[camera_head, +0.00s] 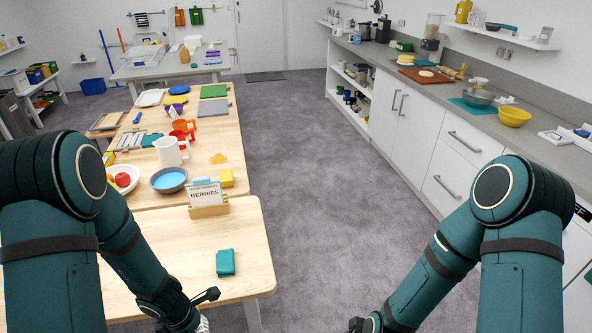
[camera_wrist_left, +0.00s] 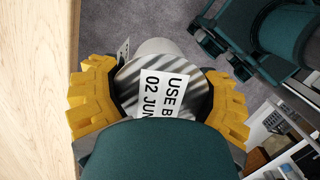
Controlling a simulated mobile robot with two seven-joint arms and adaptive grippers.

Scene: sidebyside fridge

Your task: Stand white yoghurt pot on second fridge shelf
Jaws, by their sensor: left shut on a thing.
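The white yoghurt pot (camera_wrist_left: 158,48) is in the left wrist view, with a shiny striped lid bearing a white label that reads "USE B" and "02 JUN". My left gripper (camera_wrist_left: 162,85) is shut on it, with yellow fingers on either side. In the head view this gripper (camera_head: 204,322) is at the bottom edge, just off the table's near right corner, and only a sliver of white shows there. My right gripper (camera_head: 362,325) is mostly cut off at the bottom edge. I cannot make out the fridge or its second shelf.
A counter (camera_head: 480,125) with cupboards runs along the right. The grey floor between is clear.

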